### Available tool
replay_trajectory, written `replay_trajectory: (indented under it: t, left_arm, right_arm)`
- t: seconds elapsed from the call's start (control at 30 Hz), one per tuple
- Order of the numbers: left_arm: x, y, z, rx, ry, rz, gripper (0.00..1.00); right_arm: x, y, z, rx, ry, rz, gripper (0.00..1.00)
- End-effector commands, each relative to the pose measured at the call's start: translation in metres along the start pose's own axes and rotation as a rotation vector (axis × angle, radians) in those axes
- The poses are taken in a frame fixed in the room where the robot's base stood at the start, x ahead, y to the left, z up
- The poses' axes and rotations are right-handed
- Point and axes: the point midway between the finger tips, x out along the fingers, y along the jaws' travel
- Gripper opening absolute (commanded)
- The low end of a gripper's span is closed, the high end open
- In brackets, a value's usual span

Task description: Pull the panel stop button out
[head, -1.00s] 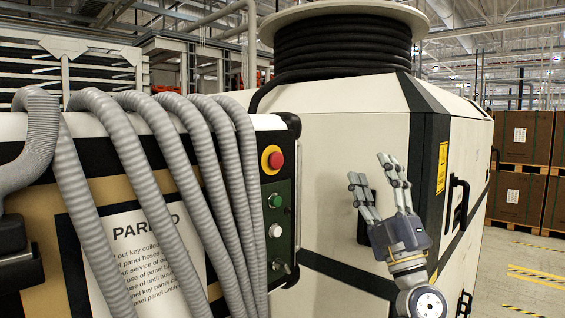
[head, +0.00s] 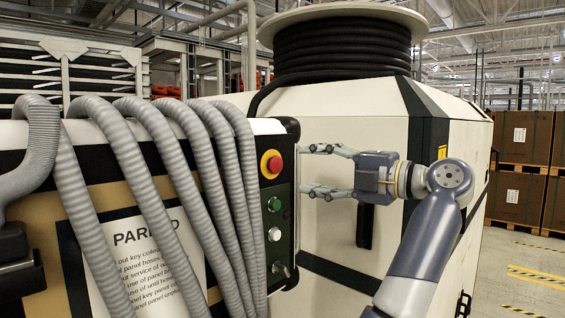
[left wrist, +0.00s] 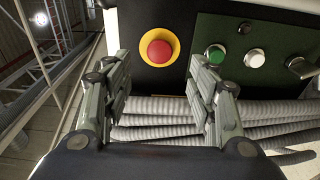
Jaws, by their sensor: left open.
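The red stop button (head: 275,164) sits in a yellow ring at the top of the panel's narrow dark end face. In the left wrist view, the red stop button (left wrist: 159,48) is seen nearly head-on, beyond and between the finger ends. My left gripper (head: 308,170) is open and empty, fingers pointing left at the panel. Its fingertips are just right of the button in the head view, one above and one below its height. In the left wrist view, my left gripper (left wrist: 160,62) has nothing between its fingers. Whether the fingertips touch the panel cannot be told. My right gripper is not in view.
Below the button are a green button (head: 274,204), a white button (head: 275,233) and a key switch (head: 281,268). Grey ribbed hoses (head: 172,180) drape over the panel. A large cream cabinet (head: 345,110) with a black hose reel (head: 342,45) stands behind my gripper.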

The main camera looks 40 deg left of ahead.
Motion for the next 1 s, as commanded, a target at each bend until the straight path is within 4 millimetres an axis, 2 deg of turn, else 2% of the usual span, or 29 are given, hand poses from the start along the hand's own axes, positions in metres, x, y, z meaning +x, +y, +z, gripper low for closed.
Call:
replay_trajectory:
  t: [0.03,0.2,0.4,0.57,0.83,0.87,1.0]
  left_arm:
    - [0.011,0.005,-0.001,0.0,0.004,0.002,0.53]
    - [0.045,0.005,-0.001,0.001,0.005,0.003,0.53]
    - [0.073,0.004,0.0,-0.001,0.002,0.004,0.53]
    - [0.082,0.002,0.0,-0.001,0.001,0.004,0.53]
    - [0.084,0.001,0.0,-0.002,0.0,0.003,0.53]
    - [0.084,0.001,0.0,-0.002,0.0,0.003,0.48]
    - [0.084,0.001,0.0,-0.002,0.0,0.003,0.17]
  right_arm:
    - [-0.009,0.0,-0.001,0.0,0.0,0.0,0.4]
    - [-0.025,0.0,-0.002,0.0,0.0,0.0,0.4]
    - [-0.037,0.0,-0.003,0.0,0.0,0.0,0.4]
    - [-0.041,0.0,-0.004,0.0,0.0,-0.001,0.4]
    - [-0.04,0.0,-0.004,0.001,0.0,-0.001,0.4]
    - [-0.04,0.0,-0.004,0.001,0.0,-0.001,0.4]
    - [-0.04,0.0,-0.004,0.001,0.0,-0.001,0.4]
